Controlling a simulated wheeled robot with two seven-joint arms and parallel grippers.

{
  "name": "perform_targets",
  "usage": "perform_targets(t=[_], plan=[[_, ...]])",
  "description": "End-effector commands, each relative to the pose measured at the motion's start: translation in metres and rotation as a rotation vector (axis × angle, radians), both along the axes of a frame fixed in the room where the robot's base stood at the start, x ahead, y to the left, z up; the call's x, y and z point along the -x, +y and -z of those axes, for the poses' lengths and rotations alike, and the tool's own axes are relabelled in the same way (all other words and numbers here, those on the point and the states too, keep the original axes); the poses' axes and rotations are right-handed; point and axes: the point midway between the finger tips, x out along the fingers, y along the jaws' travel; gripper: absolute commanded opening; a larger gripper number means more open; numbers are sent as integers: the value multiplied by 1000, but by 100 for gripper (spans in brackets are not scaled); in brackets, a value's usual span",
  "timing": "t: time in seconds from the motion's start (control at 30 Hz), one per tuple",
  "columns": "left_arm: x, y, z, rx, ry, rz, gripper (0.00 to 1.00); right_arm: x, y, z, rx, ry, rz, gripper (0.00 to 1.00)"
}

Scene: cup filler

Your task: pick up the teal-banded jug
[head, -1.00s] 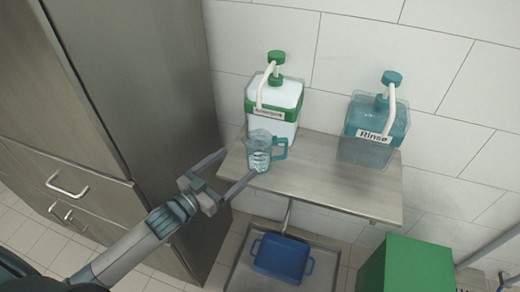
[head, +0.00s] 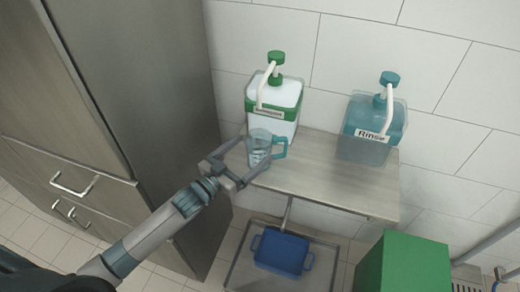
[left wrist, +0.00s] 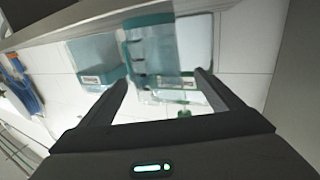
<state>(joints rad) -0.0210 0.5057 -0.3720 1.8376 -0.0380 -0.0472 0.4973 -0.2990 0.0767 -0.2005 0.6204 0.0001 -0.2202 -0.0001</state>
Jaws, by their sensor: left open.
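The clear jug with teal trim and a teal handle (head: 260,146) stands upright on the shelf near its left end, in front of the green-topped dispenser. Its handle points right in the head view. My left gripper (head: 253,148) is open, coming in from the left, with a finger on either side of the jug; I cannot tell whether either touches it. In the left wrist view the jug (left wrist: 153,48) shows ahead, between the open fingers of the gripper (left wrist: 162,79). My right gripper is not in view.
The shelf (head: 330,180) also holds a green-topped white dispenser (head: 285,95) and a teal dispenser labelled Rinse (head: 372,118). A blue tub (head: 282,252) sits in a tray below. A green box (head: 405,265) is at lower right. A tall cabinet (head: 150,80) stands left.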

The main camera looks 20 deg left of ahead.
Motion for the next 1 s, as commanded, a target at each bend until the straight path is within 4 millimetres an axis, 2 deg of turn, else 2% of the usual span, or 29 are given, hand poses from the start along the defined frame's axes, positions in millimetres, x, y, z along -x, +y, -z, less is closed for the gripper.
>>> perform_targets(t=[0.17,0.37,0.87,0.9,1.0], plan=[[-19,-13,-5,1,0,0,87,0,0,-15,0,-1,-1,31],[-37,-21,-2,1,0,0,87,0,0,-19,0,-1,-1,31],[-38,-22,0,0,1,0,87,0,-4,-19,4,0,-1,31],[-38,-22,-1,0,1,0,82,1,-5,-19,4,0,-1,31],[-38,-21,-1,0,1,0,58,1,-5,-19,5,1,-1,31]])
